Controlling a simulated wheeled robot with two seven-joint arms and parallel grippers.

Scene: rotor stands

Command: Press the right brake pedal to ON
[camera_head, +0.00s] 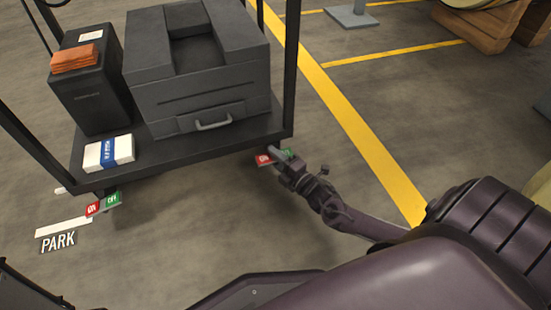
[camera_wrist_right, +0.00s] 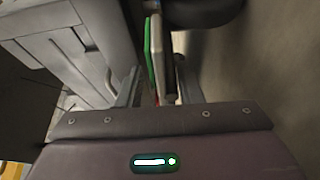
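The right brake pedal (camera_head: 264,160) is under the near right corner of the cart, with a red ON half at left and a green OFF half at right. My right gripper (camera_head: 279,154) is at this pedal and covers part of its middle. In the right wrist view, the pedal's green edge and pale plate (camera_wrist_right: 157,60) show between the spread fingers of the gripper (camera_wrist_right: 160,88). I cannot tell whether a finger touches it, nor which half is down. My left gripper is not in view.
The dark cart (camera_head: 200,150) carries a grey case (camera_head: 200,90), a black box (camera_head: 92,95) with an orange cloth, and a white pack (camera_head: 108,153). The left pedal (camera_head: 103,203) has ON and OFF halves too. A PARK mark (camera_head: 58,242) lies on the floor.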

